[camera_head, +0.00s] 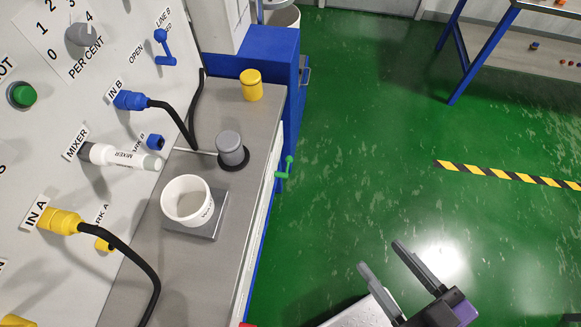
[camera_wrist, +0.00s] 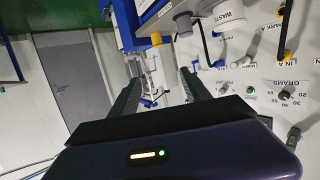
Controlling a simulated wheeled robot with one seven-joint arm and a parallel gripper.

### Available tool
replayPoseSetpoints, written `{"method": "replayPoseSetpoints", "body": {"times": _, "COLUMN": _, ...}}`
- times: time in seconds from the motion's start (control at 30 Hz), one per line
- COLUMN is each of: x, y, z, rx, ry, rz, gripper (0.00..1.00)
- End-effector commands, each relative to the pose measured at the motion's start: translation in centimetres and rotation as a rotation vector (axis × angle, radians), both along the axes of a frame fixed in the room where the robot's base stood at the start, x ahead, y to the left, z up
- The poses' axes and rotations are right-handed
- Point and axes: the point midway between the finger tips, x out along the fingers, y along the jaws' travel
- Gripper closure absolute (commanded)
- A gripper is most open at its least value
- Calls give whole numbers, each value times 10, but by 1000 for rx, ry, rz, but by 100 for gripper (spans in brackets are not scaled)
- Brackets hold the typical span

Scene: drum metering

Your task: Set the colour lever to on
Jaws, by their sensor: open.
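No lever labelled colour can be made out in either view. A small green lever (camera_head: 284,168) sticks out from the side of the bench. A blue lever (camera_head: 165,48) sits on the white panel next to the words LINE B and OPEN. My gripper (camera_head: 381,257) is open and empty, low in the head view over the green floor, to the right of the bench and apart from both levers. In the wrist view my gripper (camera_wrist: 160,80) has its two fingers spread, with the panel beyond them, seen turned on its side.
The grey bench (camera_head: 225,185) holds a white cup (camera_head: 187,201), a grey-capped cylinder (camera_head: 230,148) and a yellow pot (camera_head: 251,86). Black hoses run from the blue IN B (camera_head: 130,100) and yellow IN A (camera_head: 60,221) connectors.

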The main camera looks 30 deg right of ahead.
Motion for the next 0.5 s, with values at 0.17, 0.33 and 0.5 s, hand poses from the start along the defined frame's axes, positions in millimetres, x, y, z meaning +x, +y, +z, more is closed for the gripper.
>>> {"method": "replayPoseSetpoints", "body": {"times": 0.17, "x": 0, "y": 0, "z": 0, "rx": 0, "ry": 0, "rz": 0, "gripper": 52}}
{"method": "replayPoseSetpoints", "body": {"times": 0.33, "x": 7, "y": -1, "z": -17, "rx": 0, "ry": -20, "rz": -5, "gripper": 68}}
{"method": "replayPoseSetpoints", "body": {"times": 0.5, "x": 42, "y": -5, "z": -57, "rx": 6, "ry": -117, "rz": -23, "gripper": 68}}
